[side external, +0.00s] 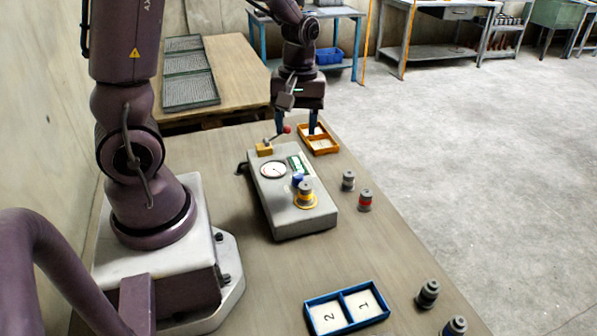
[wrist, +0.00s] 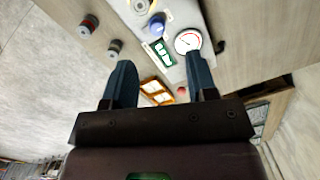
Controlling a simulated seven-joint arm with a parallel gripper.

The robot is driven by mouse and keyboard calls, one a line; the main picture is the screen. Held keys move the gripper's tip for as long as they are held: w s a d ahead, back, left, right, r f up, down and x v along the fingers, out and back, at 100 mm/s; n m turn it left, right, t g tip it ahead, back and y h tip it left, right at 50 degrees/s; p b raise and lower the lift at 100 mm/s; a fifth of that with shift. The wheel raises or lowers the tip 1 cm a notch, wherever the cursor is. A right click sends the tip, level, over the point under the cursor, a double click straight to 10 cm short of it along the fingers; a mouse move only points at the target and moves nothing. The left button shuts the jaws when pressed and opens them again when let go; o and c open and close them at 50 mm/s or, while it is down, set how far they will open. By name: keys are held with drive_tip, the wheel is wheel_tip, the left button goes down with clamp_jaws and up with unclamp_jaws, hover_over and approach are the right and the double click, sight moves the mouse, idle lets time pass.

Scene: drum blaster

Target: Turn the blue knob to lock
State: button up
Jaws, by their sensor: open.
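The blue knob (side external: 298,180) sits on top of the grey box (side external: 285,219), partly hidden behind a yellow-ringed cylinder (side external: 305,196) in the side view. In the wrist view the blue knob (wrist: 157,27) shows clearly, beyond the fingertips and beside the round gauge (wrist: 187,42). My gripper (side external: 296,128) is open and points down near the far end of the box, by the orange tray. It is apart from the knob. In the wrist view nothing shows held between the fingers of my gripper (wrist: 160,64).
A red-ball lever (side external: 286,129) stands at the box's far end, close to my gripper. The orange tray (side external: 325,150) is beside it. Several small canisters, one a red-banded canister (side external: 365,201), stand right of the box. A blue tray (side external: 314,320) lies in front.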

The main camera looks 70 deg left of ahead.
sight(298, 174)
drive_tip(key=f+n, duration=0.2)
drive_tip(key=f, duration=0.2)
drive_tip(key=a+f+n, duration=0.1)
drive_tip(key=f, duration=0.4)
drive_tip(key=w+a+f+n, duration=0.1)
drive_tip(key=f+n, duration=0.1)
drive_tip(key=f, duration=0.2)
drive_tip(key=shift+w+f+n, duration=0.1)
drive_tip(key=shift+f+n, duration=0.2)
drive_tip(key=shift+f, duration=0.1)
drive_tip(key=c, duration=0.9)
